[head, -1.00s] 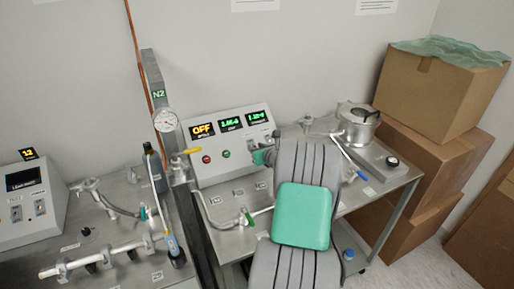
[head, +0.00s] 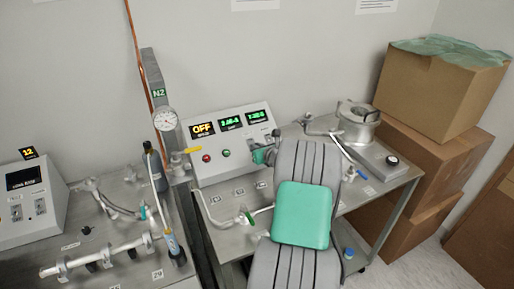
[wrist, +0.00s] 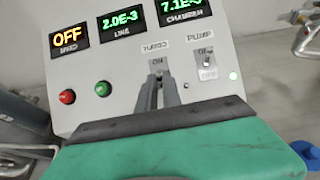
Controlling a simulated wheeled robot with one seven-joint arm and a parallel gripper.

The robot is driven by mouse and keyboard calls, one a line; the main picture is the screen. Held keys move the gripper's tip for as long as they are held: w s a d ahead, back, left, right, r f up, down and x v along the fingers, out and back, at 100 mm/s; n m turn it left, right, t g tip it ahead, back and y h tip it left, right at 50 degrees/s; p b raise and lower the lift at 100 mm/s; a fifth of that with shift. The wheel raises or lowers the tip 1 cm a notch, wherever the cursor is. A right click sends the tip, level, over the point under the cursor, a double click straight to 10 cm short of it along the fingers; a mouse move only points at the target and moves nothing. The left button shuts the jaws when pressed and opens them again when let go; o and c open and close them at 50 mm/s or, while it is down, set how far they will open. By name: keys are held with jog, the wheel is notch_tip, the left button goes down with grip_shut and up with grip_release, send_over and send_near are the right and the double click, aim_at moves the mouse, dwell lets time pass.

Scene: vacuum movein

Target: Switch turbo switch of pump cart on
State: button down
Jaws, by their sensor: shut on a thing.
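The pump cart's sloped control box (head: 228,170) stands at the back of its steel top. The wrist view shows the panel (wrist: 130,105) up close, with a switch labelled TURBO and, to its right, a PUMP switch (wrist: 208,62). My gripper (wrist: 157,82) has its grey fingers close together over the TURBO switch, shut on it. The fingers hide most of that switch, so its lever position cannot be read. In the head view my gripper (head: 268,148) is at the panel's lower right, partly hidden by my arm. The orange speed display (wrist: 69,37) reads OFF.
A red button (wrist: 67,97) and a green button (wrist: 103,89) sit left of the TURBO switch. A valve with a blue handle (head: 346,155) and a metal chamber (head: 358,125) stand right of my arm. Cardboard boxes (head: 440,90) fill the right.

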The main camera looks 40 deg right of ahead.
jog(key=shift+r, duration=0.15)
jog(key=shift+w+r+p, duration=0.1)
jog(key=shift+r+p, duration=0.2)
jog(key=shift+p, duration=0.55)
jog(key=g+p, duration=0.1)
jog(key=r+g+p, duration=0.1)
jog(key=shift+w+d+y+p, duration=0.1)
jog(key=shift+w+y+p, duration=0.15)
jog(key=shift+y+p, duration=0.1)
jog(key=g, duration=0.1)
jog(key=w+g, duration=0.1)
jog(key=g+y, duration=0.1)
jog(key=g, duration=0.1)
jog(key=shift+w+d+r+p, duration=0.2)
jog(key=shift+w+r+p, duration=0.1)
jog(key=shift+p, duration=0.1)
jog(key=shift+w+d+r+g+y, duration=0.15)
jog(key=shift+w+g+y, duration=0.1)
jog(key=shift+g, duration=0.65)
jog(key=shift+w+d+r+g+y, duration=0.1)
jog(key=shift+w+g+y, duration=0.15)
jog(key=shift+g, duration=0.65)
jog(key=shift+a, duration=0.1)
jog(key=c, duration=1.5)
grip_release()
